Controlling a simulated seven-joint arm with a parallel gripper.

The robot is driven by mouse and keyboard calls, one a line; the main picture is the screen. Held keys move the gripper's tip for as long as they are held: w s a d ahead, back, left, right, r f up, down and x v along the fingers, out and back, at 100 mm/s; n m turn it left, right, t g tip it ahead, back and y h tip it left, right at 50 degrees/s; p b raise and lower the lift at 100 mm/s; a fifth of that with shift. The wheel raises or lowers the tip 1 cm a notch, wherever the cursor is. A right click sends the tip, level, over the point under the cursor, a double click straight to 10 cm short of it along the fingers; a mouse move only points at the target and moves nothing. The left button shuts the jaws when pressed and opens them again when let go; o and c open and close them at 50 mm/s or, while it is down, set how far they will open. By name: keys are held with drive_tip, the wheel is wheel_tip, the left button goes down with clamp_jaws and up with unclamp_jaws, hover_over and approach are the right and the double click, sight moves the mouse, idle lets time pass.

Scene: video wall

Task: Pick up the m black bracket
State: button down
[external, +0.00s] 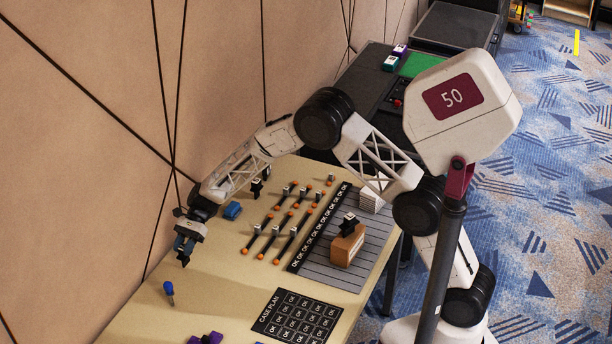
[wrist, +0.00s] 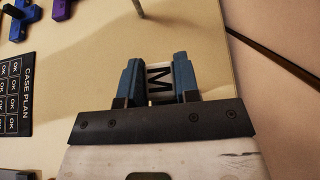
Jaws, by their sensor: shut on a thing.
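My gripper (external: 184,246) hangs over the left side of the tan table, its blue fingers pointing down. In the wrist view the gripper (wrist: 157,68) has its two blue fingers closed against a piece with a white label marked with a black M (wrist: 159,80), the m black bracket. Most of the bracket is hidden by the fingers and the gripper's body. In the external view a small dark part of the bracket (external: 184,260) shows below the fingers. I cannot tell from these views how far it is above the table.
A blue-handled screwdriver (external: 169,289) stands in front of the gripper. A blue block (external: 232,210) and a black bracket (external: 257,188) are behind it. The wall borders the table's left.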

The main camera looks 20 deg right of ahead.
drive_tip(key=s+d+r, duration=0.2)
drive_tip(key=s+d, duration=0.8)
drive_tip(key=d, duration=0.2)
drive_tip(key=shift+d, duration=0.25)
